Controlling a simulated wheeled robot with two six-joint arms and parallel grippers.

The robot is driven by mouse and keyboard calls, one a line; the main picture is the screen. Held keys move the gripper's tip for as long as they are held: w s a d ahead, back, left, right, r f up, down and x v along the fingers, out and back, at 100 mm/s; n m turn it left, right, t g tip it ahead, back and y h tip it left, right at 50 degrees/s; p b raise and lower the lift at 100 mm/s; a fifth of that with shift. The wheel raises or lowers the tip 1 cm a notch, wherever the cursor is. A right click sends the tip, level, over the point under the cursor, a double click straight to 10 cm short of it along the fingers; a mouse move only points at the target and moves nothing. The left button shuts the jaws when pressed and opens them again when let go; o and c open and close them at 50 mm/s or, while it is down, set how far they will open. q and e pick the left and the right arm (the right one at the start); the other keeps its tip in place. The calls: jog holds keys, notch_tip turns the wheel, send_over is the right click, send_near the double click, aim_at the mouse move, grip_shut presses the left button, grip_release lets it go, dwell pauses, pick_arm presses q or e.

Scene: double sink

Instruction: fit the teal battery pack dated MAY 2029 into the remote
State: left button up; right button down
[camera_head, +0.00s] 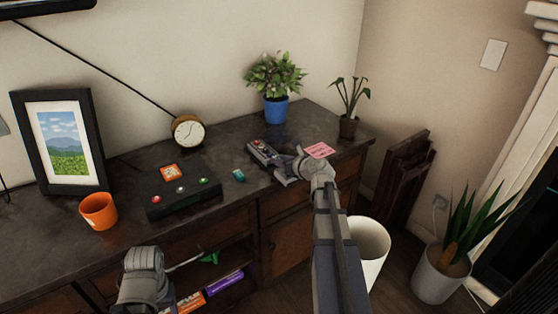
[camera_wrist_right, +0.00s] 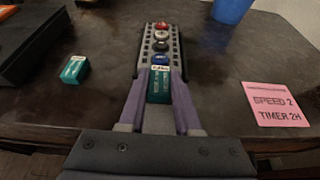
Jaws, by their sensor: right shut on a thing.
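The remote (camera_wrist_right: 161,42) is a dark grey slab with red, white, black and blue round buttons; it lies on the dresser top, also in the head view (camera_head: 262,149). My right gripper (camera_wrist_right: 158,84) is shut on a teal battery pack (camera_wrist_right: 159,92) with a pale label at its far end, print too small to read. The pack is in line with the remote's near end; I cannot tell whether it is inside it. The right gripper also shows in the head view (camera_head: 281,168). A second teal pack (camera_wrist_right: 74,69) lies left of the remote. My left arm shows low left in the head view; its fingertips are unclear.
A black box (camera_head: 183,190) with coloured buttons and an orange mug (camera_head: 98,211) stand to the left. A pink note (camera_head: 319,150) lies right of the remote, reading SPEED 2, TIMER 2H. A blue flowerpot (camera_head: 276,110) stands behind. A white bin (camera_head: 369,248) stands below.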

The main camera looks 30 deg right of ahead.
jog(key=shift+f+b, duration=0.7)
jog(key=shift+f, duration=0.1)
jog(key=c, duration=0.5)
grip_release()
jog(key=shift+r, duration=0.1)
jog(key=p+v, duration=0.3)
jog(key=v, duration=0.4)
jog(key=shift+s+r, duration=0.1)
jog(key=shift+s, duration=0.3)
